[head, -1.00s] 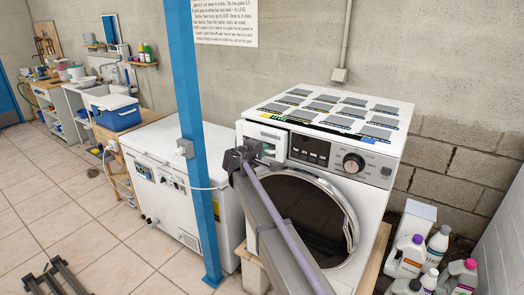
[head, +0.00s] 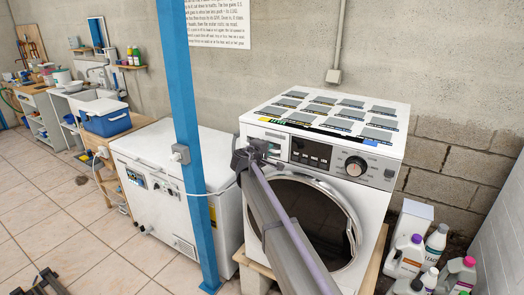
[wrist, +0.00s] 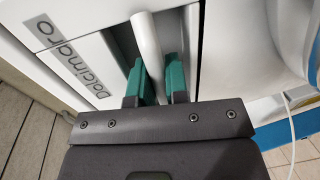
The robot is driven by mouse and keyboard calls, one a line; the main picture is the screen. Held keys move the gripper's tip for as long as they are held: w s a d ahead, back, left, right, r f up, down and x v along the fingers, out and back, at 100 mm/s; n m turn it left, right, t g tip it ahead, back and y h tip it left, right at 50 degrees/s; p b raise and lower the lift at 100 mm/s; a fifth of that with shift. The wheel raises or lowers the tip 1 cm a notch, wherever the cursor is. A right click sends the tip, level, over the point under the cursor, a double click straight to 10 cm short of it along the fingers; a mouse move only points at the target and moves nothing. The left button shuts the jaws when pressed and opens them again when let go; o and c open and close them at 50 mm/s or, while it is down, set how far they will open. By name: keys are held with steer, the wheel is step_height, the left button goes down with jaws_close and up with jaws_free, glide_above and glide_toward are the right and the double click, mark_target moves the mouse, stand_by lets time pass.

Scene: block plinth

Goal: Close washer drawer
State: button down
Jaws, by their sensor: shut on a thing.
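The white washer (head: 395,175) has a round door and a control panel along its top front. Its drawer (head: 265,135) is at the panel's left end, partly hidden by my gripper (head: 256,153) and arm. In the wrist view the drawer front (wrist: 72,28) carries dark lettering. My gripper (wrist: 155,65) has its two green fingers on either side of a white upright bar, the handle (wrist: 147,32), and is shut on it. The drawer looks nearly level with the panel, but I cannot tell whether a gap remains.
A blue post (head: 189,110) stands left of the washer, before a white chest freezer (head: 215,150). Several bottles (head: 432,245) stand on the floor at right. Labelled cards cover the washer top. The tiled floor (head: 90,235) at left is mostly clear.

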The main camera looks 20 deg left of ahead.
steer(key=c, duration=1.5)
jaws_free()
steer(key=shift+w, duration=0.15)
steer(key=shift+c, duration=0.2)
steer(key=shift+o, duration=0.7)
steer(key=shift+w, duration=0.1)
steer(key=p+v, duration=0.2)
steer(key=v, duration=0.9)
steer(key=shift+d, duration=0.1)
steer(key=s+d+f+m+g, duration=0.55)
steer(key=s+d, duration=0.35)
steer(key=d, duration=0.4)
steer(key=s+d+f+m+g, duration=0.4)
steer(key=s+d+f+g, duration=0.2)
steer(key=s+d, duration=0.45)
steer(key=s+d+m+g+y, duration=0.1)
steer(key=s+d+m, duration=0.1)
steer(key=s+d, duration=0.2)
steer(key=s+d+f+m+g+y, duration=0.1)
steer(key=s+d, duration=0.3)
steer(key=d, duration=0.7)
steer(key=s+d+f+m+g+y, duration=0.1)
steer(key=s+d+m, duration=0.2)
steer(key=d, duration=0.4)
steer(key=shift+s+g+y, duration=0.3)
steer(key=shift+s+g, duration=0.05)
steer(key=shift+s, duration=0.25)
